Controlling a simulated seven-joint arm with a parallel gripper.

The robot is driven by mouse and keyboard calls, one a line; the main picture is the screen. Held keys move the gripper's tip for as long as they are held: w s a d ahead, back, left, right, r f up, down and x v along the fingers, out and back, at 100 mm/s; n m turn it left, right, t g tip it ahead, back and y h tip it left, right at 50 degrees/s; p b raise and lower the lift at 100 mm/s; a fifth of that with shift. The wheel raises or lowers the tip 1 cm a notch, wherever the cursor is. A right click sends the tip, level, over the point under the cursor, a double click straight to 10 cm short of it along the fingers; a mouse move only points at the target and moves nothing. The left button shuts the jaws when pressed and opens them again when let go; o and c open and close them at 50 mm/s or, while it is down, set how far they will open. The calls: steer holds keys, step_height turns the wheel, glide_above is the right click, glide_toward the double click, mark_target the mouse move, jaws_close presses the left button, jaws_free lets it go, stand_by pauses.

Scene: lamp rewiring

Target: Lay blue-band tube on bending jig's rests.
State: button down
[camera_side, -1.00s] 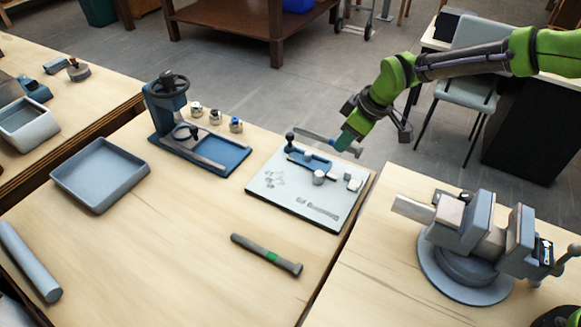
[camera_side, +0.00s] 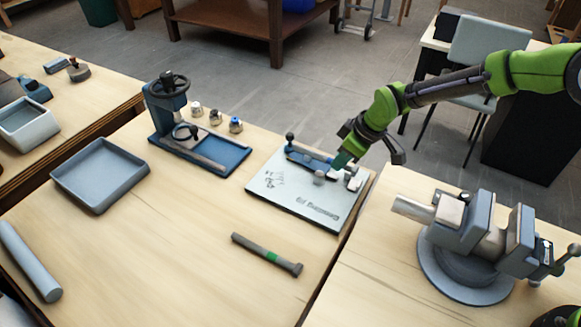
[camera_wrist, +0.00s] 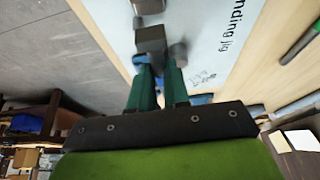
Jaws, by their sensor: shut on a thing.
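The bending jig is a pale plate (camera_side: 290,205) with lettering, several small posts and blocks, and a dark blue part. My gripper (camera_side: 340,162) is low over the jig's far right part, shut on a thin grey tube (camera_side: 312,151). The tube reaches left from the fingers, close above or at the jig's fittings; I cannot tell whether it touches the rests. Its blue band is not clear. In the wrist view, my green fingers (camera_wrist: 160,75) point at the jig plate (camera_wrist: 215,35), beside a dark grey block (camera_wrist: 150,40). The fingers hide most of the tube there.
A blue press (camera_side: 190,145) and several small knobs stand to the left. An empty grey tray (camera_side: 100,178) is further left. A vise (camera_side: 480,235) stands on the right table.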

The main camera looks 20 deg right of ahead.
steer(key=shift+f, duration=1.55)
steer(key=shift+f, duration=0.3)
steer(key=c, duration=1)
jaws_free()
steer(key=shift+f, duration=0.1)
steer(key=shift+d, duration=0.1)
steer(key=v, duration=1.7)
steer(key=v, duration=0.6)
steer(key=a+v, duration=0.1)
steer(key=v, duration=0.1)
steer(key=shift+w+d+r, duration=0.1)
steer(key=shift+w+r, duration=0.15)
steer(key=shift+r, duration=0.35)
